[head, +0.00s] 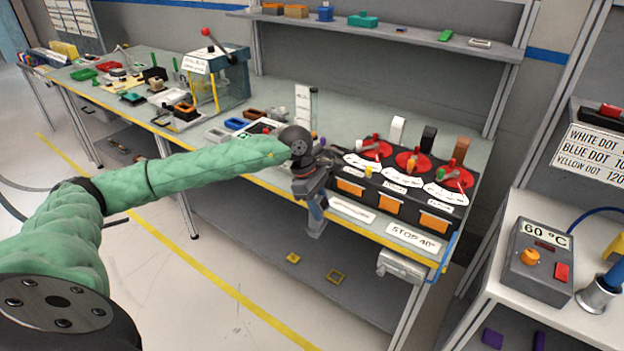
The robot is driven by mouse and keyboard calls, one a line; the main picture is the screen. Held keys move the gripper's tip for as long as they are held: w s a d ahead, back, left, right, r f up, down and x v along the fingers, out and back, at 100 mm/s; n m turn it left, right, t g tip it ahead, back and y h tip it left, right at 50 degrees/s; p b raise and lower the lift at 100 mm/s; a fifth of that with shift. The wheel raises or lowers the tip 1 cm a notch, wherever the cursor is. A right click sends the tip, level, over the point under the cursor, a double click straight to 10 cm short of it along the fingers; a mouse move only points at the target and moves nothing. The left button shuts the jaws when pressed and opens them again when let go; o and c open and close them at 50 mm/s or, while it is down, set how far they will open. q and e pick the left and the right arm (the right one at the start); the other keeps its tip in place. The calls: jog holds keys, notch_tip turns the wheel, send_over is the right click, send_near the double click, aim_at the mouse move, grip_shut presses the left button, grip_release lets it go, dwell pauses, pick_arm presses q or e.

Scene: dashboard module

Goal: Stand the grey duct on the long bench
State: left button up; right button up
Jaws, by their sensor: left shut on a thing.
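My left gripper (316,205) hangs in front of the long bench's front edge, pointing down. It is shut on a small grey piece (316,229), which looks like the grey duct; the fingers hide part of it, so its full shape cannot be told. The piece is in the air, apart from the bench top. The long bench (350,110) runs from the far left to the right centre, with a grey-green top. My right gripper is not in view.
A black panel with red dials (412,158) and orange-fronted slots fills the bench's right end. A grey box (401,266) hangs under the front edge there. Small trays (236,124) and a caged press (228,80) stand farther left. Bare bench top shows behind the panel.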

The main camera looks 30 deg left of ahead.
pick_arm(q)
jog(key=s+d+f+m+g+y, duration=0.2)
jog(key=s+d+f+m, duration=0.2)
jog(key=f+m, duration=0.5)
jog(key=s+d+f+m+g+y, duration=0.2)
jog(key=s+d+f+m, duration=0.2)
jog(key=d+f+m, duration=0.4)
notch_tip(320, 180, down, 3)
jog(key=shift+d+r+m+g, duration=0.1)
jog(key=shift+d+m+g, duration=0.25)
jog(key=shift+m, duration=0.55)
